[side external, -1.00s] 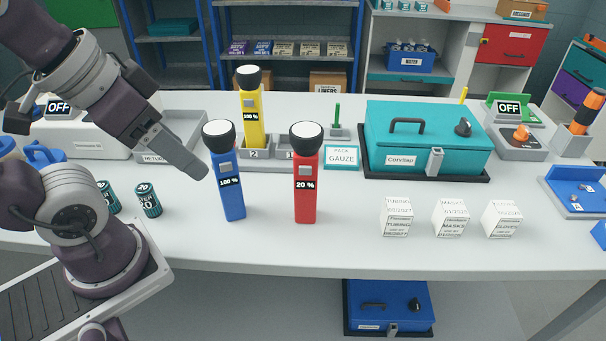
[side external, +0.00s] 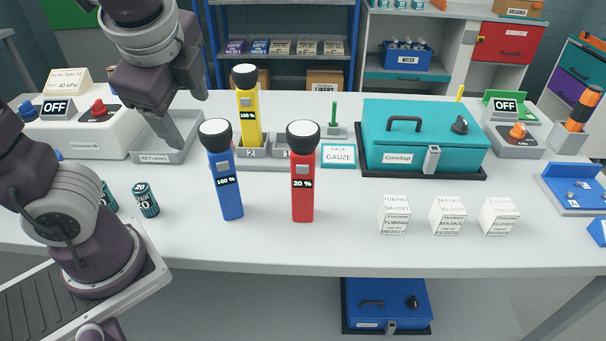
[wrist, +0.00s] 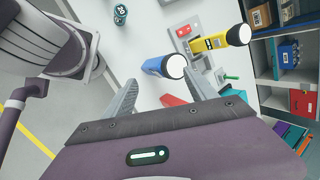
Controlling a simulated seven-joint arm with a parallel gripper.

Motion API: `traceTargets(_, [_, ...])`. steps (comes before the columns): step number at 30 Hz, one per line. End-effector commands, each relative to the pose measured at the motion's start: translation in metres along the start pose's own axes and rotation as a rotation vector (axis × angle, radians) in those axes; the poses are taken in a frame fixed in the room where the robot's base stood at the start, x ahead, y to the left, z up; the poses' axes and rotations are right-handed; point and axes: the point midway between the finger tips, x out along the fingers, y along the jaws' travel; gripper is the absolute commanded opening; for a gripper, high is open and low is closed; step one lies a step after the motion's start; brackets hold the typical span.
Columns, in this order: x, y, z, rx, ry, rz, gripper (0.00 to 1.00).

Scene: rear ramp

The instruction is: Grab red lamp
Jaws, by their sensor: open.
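The red lamp (side external: 303,190) stands upright on the white table, with a black-rimmed white head and a "20 %" label. A blue lamp (side external: 227,185) marked "100 %" stands to its left, and a yellow lamp (side external: 248,118) stands behind in a grey holder. My gripper (side external: 188,120) is open and empty, above the table to the left of the lamps. In the wrist view, the blue lamp (wrist: 158,67) shows beyond the open fingers (wrist: 158,95). A red piece (wrist: 172,100), apparently part of the red lamp, shows between them, its rest hidden.
A grey "RETURNING" tray (side external: 146,155) lies left of the holder. A teal case (side external: 420,140) and several white boxes (side external: 395,215) stand to the right. Dark cans (side external: 146,200) stand at the left front. The table front around the red lamp is clear.

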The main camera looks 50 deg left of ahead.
Motion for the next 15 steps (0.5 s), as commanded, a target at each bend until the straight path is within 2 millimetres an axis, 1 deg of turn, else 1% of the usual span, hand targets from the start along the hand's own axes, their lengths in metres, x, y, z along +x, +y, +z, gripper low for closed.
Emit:
traceTargets(1, [0.002, -0.009, -0.011, 0.182, -0.060, -0.051, 0.65])
traceTargets(3, [0.003, -0.024, -0.029, 0.430, -0.151, -0.137, 0.65])
traceTargets(5, [0.000, -0.034, -0.048, 0.629, -0.227, -0.216, 0.65])
traceTargets(6, [-0.004, -0.040, -0.062, 0.753, -0.277, -0.270, 0.65])
traceTargets(8, [-0.010, -0.046, -0.086, 0.927, -0.352, -0.354, 0.65])
traceTargets(9, [-0.015, -0.048, -0.104, 1.035, -0.404, -0.411, 0.65])
traceTargets(11, [-0.025, -0.047, -0.132, 1.189, -0.482, -0.503, 0.65])
traceTargets(12, [-0.031, -0.043, -0.151, 1.284, -0.536, -0.564, 0.65])
traceTargets(13, [-0.007, -0.036, -0.149, 1.274, -0.539, -0.546, 0.65])
traceTargets(15, [0.030, -0.019, -0.155, 1.267, -0.536, -0.540, 0.65])
